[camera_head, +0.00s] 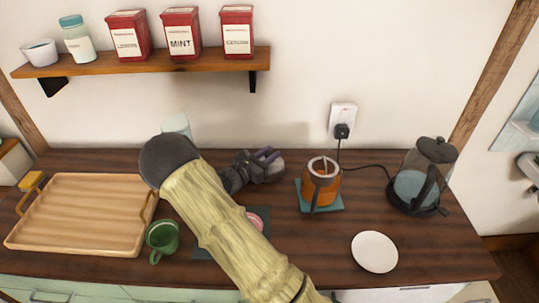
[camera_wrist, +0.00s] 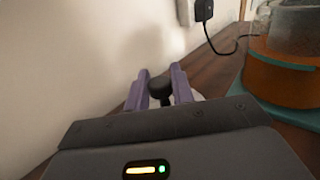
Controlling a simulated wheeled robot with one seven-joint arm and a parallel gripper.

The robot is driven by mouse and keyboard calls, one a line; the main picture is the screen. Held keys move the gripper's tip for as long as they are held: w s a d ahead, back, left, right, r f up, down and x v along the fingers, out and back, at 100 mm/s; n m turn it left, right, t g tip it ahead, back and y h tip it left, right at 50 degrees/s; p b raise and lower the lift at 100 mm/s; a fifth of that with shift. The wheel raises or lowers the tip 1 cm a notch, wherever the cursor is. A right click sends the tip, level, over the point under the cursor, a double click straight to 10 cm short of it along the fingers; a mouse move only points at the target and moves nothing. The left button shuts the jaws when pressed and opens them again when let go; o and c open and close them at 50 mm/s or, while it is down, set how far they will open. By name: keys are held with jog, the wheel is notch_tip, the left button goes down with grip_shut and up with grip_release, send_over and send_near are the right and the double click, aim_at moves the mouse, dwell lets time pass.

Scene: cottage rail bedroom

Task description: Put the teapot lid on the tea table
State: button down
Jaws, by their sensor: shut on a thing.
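My gripper (camera_head: 268,156) is at the back of the dark wood counter (camera_head: 340,250), close to the wall. In the wrist view, its purple fingers (camera_wrist: 160,76) are shut on the dark knob of the teapot lid (camera_wrist: 160,88). A pale rim of the lid shows beside the right finger; the rest is hidden. Whether the lid touches the counter I cannot tell. An orange pot (camera_head: 320,185) with an open top stands on a teal mat (camera_head: 305,203) to the right of my gripper; it also shows in the wrist view (camera_wrist: 285,78). No separate tea table can be told apart.
A wooden tray (camera_head: 80,215) lies at the left, with a green mug (camera_head: 162,237) beside it. A white plate (camera_head: 374,252) and a glass kettle (camera_head: 424,175) with its cord stand at right. A shelf (camera_head: 150,62) with tins hangs above. My arm hides part of the counter's middle.

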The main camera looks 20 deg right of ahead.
aim_at(266, 157)
jog(key=shift+d+f, duration=0.15)
jog(key=shift+f, duration=0.05)
jog(key=c, duration=1.2)
grip_release()
jog(key=shift+r, duration=0.15)
jog(key=v, duration=0.7)
jog(key=shift+a+b, duration=0.2)
jog(key=shift+b, duration=0.2)
